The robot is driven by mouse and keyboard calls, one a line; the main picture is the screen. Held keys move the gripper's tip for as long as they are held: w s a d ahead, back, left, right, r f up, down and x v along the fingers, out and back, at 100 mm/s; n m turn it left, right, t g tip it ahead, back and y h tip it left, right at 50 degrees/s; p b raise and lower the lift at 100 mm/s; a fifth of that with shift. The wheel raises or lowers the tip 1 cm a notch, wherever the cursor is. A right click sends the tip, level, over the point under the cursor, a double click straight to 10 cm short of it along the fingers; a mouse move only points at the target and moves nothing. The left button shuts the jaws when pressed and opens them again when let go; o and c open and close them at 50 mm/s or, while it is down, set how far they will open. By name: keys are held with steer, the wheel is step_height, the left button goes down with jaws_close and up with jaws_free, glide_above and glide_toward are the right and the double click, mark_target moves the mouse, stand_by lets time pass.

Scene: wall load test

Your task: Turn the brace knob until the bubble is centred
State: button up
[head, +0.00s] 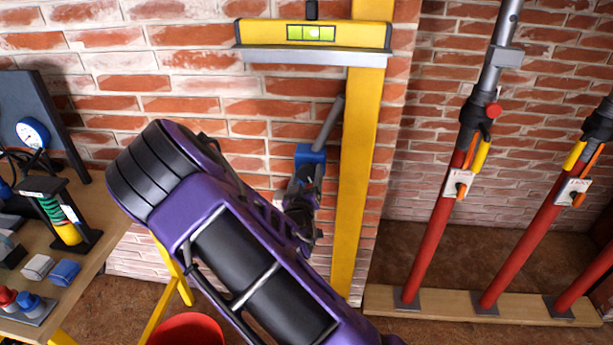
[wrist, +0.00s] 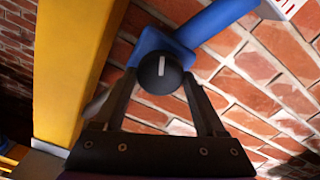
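The brace knob (wrist: 160,73) is a round black knob with a white mark pointing nearly straight up, on a blue block (wrist: 152,42). My gripper (wrist: 160,82) has one finger on each side of it, very close. I cannot tell whether the fingers press on it. In the head view my gripper (head: 303,190) is at the blue block (head: 311,153), and the knob is hidden. The yellow spirit level (head: 365,36) sits at the top of a yellow post. Its green vial (head: 296,33) shows a pale bubble (head: 314,33) near the middle, perhaps slightly right.
The yellow post (head: 358,180) stands right beside my gripper, before a brick wall (head: 200,75). Red props (head: 430,240) stand on a plank (head: 425,304) at the right. A workbench (head: 98,215) with gauges and small parts is at the left, with a red bucket (head: 187,328) below.

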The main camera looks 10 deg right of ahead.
steer(key=o, duration=0.3)
steer(key=p+v, duration=0.1)
steer(key=v, duration=1.6)
steer(key=shift+s, duration=0.2)
steer(key=shift+w+r, duration=0.1)
steer(key=shift+r, duration=0.05)
